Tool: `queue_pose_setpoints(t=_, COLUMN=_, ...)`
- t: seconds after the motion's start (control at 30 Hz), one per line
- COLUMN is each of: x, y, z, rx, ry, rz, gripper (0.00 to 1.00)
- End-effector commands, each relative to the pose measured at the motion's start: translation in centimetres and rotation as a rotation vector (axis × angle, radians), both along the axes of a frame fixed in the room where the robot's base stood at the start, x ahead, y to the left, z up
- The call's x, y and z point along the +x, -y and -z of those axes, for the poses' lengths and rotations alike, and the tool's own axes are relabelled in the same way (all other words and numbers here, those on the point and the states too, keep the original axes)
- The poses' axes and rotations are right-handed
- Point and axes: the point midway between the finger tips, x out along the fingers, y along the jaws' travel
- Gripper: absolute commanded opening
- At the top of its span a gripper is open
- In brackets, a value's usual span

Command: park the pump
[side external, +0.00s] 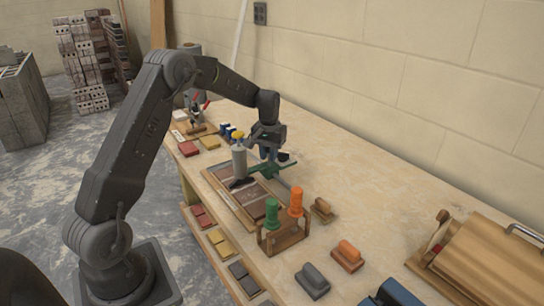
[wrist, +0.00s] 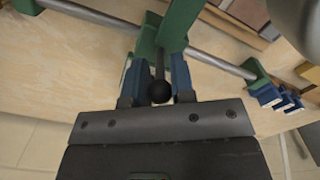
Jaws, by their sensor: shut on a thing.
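My gripper (side external: 268,152) is low over the middle of the bench. In the wrist view its blue-padded fingers (wrist: 156,75) are shut on a green tool (wrist: 182,22), with a thin grey lever and black ball knob (wrist: 159,91) between them. The green tool also shows in the side view (side external: 259,168), with a grey rod crossing it. A grey cylinder with a yellow top (side external: 239,160) stands just left of my gripper, over a framed brown board (side external: 262,198). I cannot tell whether the tool touches the cylinder or which item is the pump.
A wooden rack (side external: 284,238) holds a green and an orange handled piece nearer the camera. Small coloured blocks (side external: 188,148) lie left.

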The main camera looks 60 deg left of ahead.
Motion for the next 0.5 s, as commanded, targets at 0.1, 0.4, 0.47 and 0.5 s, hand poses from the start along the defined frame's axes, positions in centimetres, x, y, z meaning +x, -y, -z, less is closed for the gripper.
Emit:
queue_pose_setpoints(t=0.1, x=0.0, y=-2.8, z=0.0, rx=0.000, ry=0.002, rz=-0.006, gripper=0.00)
queue_pose_setpoints(t=0.4, x=0.0, y=-10.2, z=0.0, rx=0.001, ry=0.004, rz=-0.007, gripper=0.00)
queue_pose_setpoints(t=0.47, x=0.1, y=-11.3, z=0.0, rx=0.002, ry=0.005, rz=-0.005, gripper=0.00)
queue_pose_setpoints(t=0.5, x=0.0, y=-12.0, z=0.0, rx=0.001, ry=0.004, rz=-0.005, gripper=0.00)
